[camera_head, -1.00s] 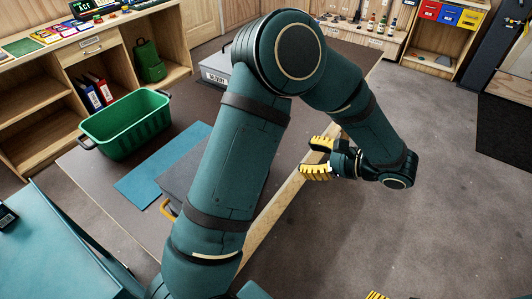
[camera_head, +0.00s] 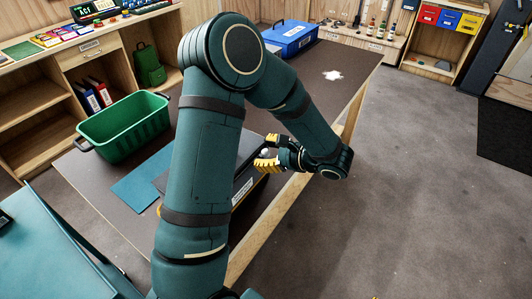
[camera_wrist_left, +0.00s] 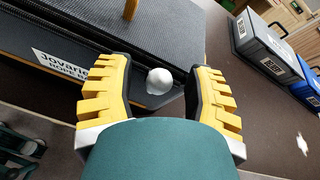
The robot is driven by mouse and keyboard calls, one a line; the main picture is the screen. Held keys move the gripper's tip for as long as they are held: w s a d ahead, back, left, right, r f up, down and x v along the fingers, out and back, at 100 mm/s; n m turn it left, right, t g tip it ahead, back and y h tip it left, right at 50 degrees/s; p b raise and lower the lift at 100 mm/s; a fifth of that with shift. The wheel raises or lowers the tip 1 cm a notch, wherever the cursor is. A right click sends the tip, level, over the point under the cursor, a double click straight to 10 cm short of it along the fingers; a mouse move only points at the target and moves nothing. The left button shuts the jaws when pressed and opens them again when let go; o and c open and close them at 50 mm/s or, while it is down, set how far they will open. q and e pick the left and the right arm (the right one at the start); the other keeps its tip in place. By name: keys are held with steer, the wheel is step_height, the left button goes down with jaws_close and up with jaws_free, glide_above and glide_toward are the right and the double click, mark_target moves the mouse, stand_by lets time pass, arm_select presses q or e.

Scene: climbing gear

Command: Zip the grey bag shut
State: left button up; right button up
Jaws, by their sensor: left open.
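The grey bag (camera_wrist_left: 160,35) lies on the dark table, with a white label on its side; in the head view my left arm hides much of it, though its labelled side (camera_head: 243,190) shows. A silver ball (camera_wrist_left: 159,81), seemingly the zip pull, sits at the bag's near end. My left gripper (camera_head: 267,154) is open at that end. In the left wrist view its yellow fingers (camera_wrist_left: 160,98) stand on both sides of the ball, with gaps visible. Only a yellow sliver, seemingly my right gripper (camera_head: 376,297), shows at the bottom edge.
A green crate (camera_head: 125,128) and a blue mat (camera_head: 145,182) lie on the table's left. A grey case (camera_wrist_left: 262,45) and a blue case (camera_head: 290,40) stand at the far end. A white patch (camera_head: 332,75) marks the table. Open floor lies to the right.

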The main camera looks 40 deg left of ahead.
arm_select(q)
steer(key=shift+o, duration=0.2)
jaws_close()
